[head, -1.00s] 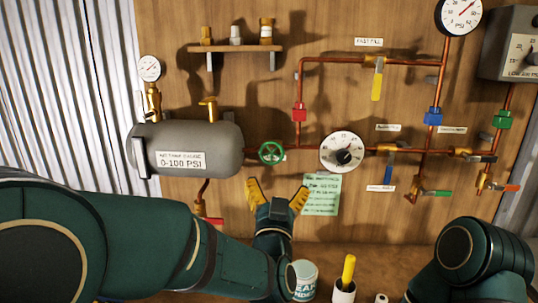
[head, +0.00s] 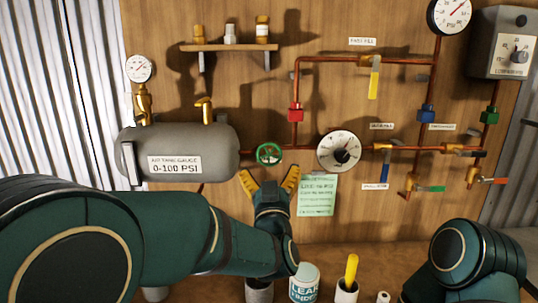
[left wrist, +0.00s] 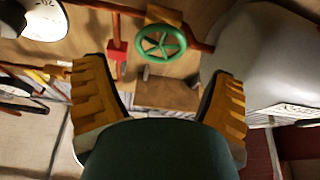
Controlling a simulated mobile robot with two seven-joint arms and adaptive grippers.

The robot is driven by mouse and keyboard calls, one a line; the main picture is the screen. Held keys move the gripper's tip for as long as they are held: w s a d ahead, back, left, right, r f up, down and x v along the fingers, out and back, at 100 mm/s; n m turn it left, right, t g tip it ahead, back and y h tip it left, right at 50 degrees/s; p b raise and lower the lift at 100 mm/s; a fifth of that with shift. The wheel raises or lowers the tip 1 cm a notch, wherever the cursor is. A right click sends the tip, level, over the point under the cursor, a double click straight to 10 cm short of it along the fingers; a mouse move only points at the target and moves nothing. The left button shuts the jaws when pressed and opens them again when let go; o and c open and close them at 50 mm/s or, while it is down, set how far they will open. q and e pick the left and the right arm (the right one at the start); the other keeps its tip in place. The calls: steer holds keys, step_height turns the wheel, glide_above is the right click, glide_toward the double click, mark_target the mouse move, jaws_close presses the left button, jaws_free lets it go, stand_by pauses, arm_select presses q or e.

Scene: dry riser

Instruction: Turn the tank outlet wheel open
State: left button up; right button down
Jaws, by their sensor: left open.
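The tank outlet wheel is a green spoked handwheel (head: 269,154) on the copper pipe just right of the grey tank (head: 205,150). In the left wrist view the wheel (left wrist: 161,43) shows ahead, between and beyond the fingers. My left gripper (head: 269,180) is open and empty, its yellow fingers spread just below the wheel and apart from it. It also shows in the left wrist view (left wrist: 160,95). My right arm is at the lower right, but its gripper is out of view.
A round dial (head: 339,151) sits on the pipe right of the wheel. A green note (head: 317,195) hangs on the board beside my left gripper. A leak finder can (head: 304,283) and a cup (head: 345,291) with a yellow-handled tool stand on the bench below.

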mark_target(269, 154)
arm_select(q)
steer(key=shift+x, duration=3.15)
steer(key=c, duration=0.9)
